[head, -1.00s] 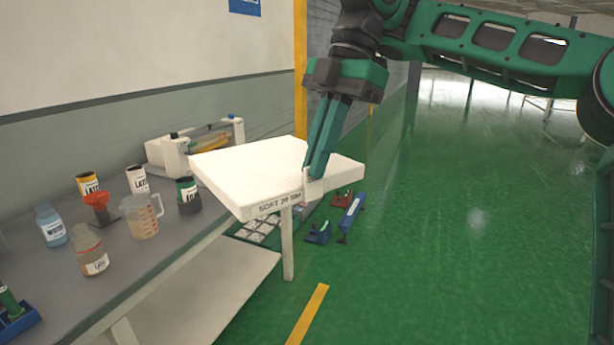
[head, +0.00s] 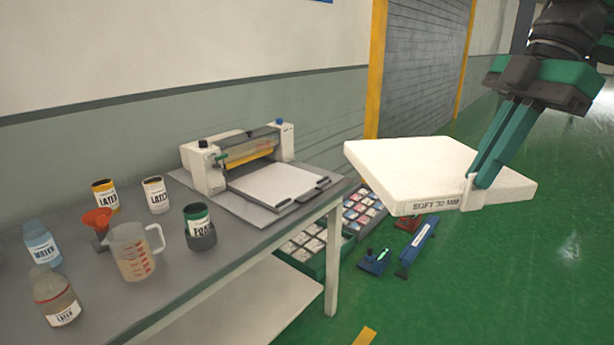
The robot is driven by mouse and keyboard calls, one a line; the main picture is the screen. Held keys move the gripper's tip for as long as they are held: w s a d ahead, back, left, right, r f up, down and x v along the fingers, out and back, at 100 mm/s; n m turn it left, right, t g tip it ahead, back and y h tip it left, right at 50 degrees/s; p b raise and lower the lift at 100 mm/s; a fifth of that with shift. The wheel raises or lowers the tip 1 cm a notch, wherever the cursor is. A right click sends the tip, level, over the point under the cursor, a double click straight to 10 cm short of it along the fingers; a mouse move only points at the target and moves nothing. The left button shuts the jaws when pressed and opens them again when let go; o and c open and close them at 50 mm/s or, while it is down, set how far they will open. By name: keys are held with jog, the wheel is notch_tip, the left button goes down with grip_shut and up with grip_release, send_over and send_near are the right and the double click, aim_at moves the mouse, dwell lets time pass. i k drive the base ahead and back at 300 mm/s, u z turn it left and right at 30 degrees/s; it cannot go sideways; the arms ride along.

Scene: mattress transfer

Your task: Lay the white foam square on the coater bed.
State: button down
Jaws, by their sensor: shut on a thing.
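In the head view my gripper (head: 472,180) is shut on the near right edge of the white foam square (head: 412,163). The square is held about level in the air, right of the table's end and over the floor. Its front edge is printed "SOFT 30 MM". The coater (head: 235,160) stands on the far end of the table, with a roller between two white end housings. Its flat pale bed (head: 277,185) faces the front and looks bare. The foam is apart from the bed, to its right.
Sample trays (head: 365,212) and blue clamp-like tools (head: 417,247) lie on the green floor below the foam.

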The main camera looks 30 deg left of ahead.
aim_at(278, 182)
jog(key=u, duration=0.05)
jog(key=i, duration=0.95)
jog(key=u, duration=0.55)
jog(key=i, duration=1.1)
jog(key=u, duration=0.6)
jog(key=i, duration=0.35)
jog(key=u, duration=0.85)
